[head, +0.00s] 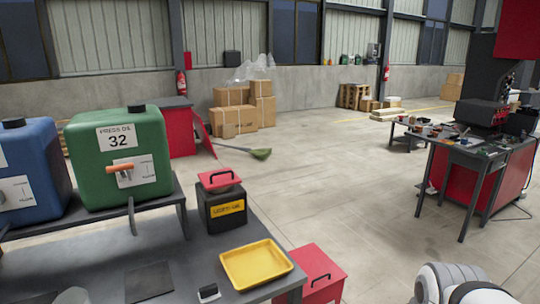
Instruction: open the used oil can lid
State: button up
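A black can (223,218) with a yellow label stands on the grey table at the left centre; I take it for the used oil can. The label's small print is hard to read. Its red lid (219,180), with a handle on top, sits over the can's top and appears shut. My gripper is not in view. Only white and grey rounded parts of my arm show at the bottom right, well apart from the can.
A yellow tray (283,268) lies just in front of the can. A green press oil tank (95,180) and a blue tank (30,160) stand on a raised shelf to the left. A red box (325,270) stands beside the table. Open floor (370,205) lies to the right.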

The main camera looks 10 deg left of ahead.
aim_at(218, 178)
jog(key=u, duration=0.4)
jog(key=i, duration=1.35)
jog(key=u, duration=0.85)
jog(key=k, duration=0.75)
jog(key=u, duration=0.15)
jog(key=i, duration=0.8)
jog(key=z, duration=0.1)
